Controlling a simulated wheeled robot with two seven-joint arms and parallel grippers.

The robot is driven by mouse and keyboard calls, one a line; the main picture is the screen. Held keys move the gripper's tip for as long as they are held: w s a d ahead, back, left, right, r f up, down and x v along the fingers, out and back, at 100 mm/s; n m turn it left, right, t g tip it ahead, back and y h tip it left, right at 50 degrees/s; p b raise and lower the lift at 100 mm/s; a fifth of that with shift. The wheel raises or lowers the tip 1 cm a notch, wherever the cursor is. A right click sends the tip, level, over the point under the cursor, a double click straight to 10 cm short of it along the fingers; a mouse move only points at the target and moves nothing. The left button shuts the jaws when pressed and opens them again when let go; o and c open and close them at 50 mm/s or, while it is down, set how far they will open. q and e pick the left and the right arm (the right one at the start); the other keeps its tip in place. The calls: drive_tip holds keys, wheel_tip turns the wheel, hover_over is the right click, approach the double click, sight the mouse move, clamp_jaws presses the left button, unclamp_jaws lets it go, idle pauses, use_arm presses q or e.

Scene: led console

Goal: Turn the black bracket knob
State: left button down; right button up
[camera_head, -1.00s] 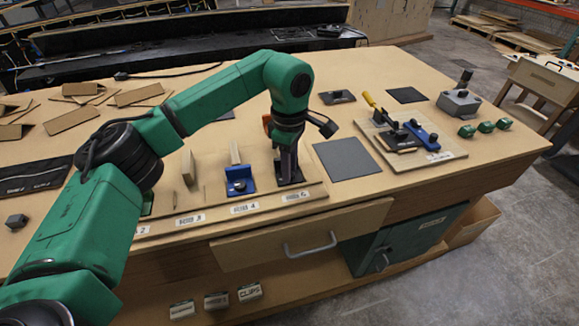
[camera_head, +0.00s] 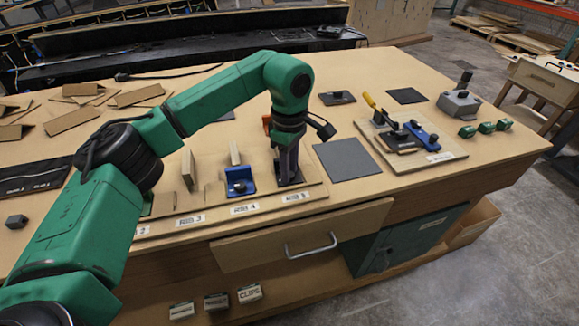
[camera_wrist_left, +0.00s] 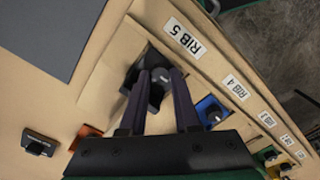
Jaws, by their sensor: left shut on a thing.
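The black bracket (camera_head: 293,184) stands on the rib board at the label RIB 5. It also shows in the left wrist view (camera_wrist_left: 150,62), with its round dark knob (camera_wrist_left: 156,92) between the fingers. My left gripper (camera_head: 288,176) points down over this bracket. In the left wrist view my left gripper (camera_wrist_left: 159,78) is shut on the knob, with one finger on each side. The fingers hide part of the knob and bracket. My right gripper is not in view.
A blue bracket (camera_head: 239,181) stands beside it at RIB 4. A dark flat pad (camera_head: 346,159) lies to the right, then a board (camera_head: 447,155) with a yellow-handled clamp and blue part. A drawer (camera_head: 260,246) is below the table edge.

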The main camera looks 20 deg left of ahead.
use_arm(q)
drive_tip(key=shift+w+r, duration=0.15)
drive_tip(key=shift+r, duration=0.1)
drive_tip(key=c, duration=1)
unclamp_jaws()
drive_tip(key=shift+o, duration=0.5)
drive_tip(key=shift+f, duration=0.15)
wheel_tip(320, 180, up, 15)
drive_tip(key=shift+f, duration=0.15)
